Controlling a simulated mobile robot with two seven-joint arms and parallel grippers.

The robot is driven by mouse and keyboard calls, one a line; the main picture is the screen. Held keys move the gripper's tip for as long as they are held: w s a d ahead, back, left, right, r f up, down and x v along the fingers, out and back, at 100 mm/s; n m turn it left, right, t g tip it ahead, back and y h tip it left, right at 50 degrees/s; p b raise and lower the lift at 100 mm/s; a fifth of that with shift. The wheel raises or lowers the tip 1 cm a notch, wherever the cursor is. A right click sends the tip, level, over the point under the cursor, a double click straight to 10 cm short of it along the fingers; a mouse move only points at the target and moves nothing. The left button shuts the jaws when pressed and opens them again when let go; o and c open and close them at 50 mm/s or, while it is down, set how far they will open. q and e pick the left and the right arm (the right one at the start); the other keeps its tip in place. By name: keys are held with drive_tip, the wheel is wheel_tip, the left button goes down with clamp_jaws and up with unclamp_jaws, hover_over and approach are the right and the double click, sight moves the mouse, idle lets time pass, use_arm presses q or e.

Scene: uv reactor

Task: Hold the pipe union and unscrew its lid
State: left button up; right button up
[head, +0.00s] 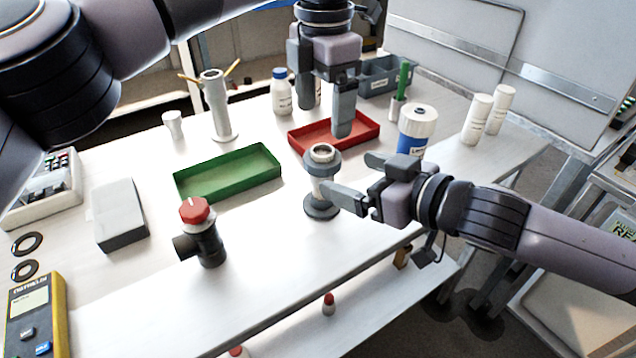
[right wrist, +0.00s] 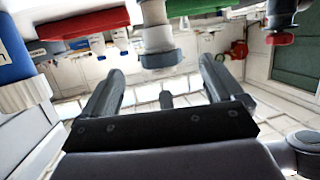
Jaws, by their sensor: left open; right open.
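The pipe union (head: 318,186), a pale upright body with a grey flanged base and a grey ring-shaped lid (head: 322,153) on top, stands on the table in the middle of the head view. My right gripper (head: 349,176) is open beside it on the right, with one finger partly overlapping it in the picture. In the right wrist view the union (right wrist: 157,35) appears between and beyond the two open fingers (right wrist: 163,80). My left gripper (head: 325,118) is open and empty, pointing down behind and above the union, over the red tray (head: 365,130).
A green tray (head: 228,174) lies to the left. A dark valve with a red knob (head: 196,211) stands front left. A white and blue jar (head: 416,130) stands behind my right gripper. The table front between valve and union is clear.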

sight(336, 169)
drive_tip(key=shift+x, duration=2.85)
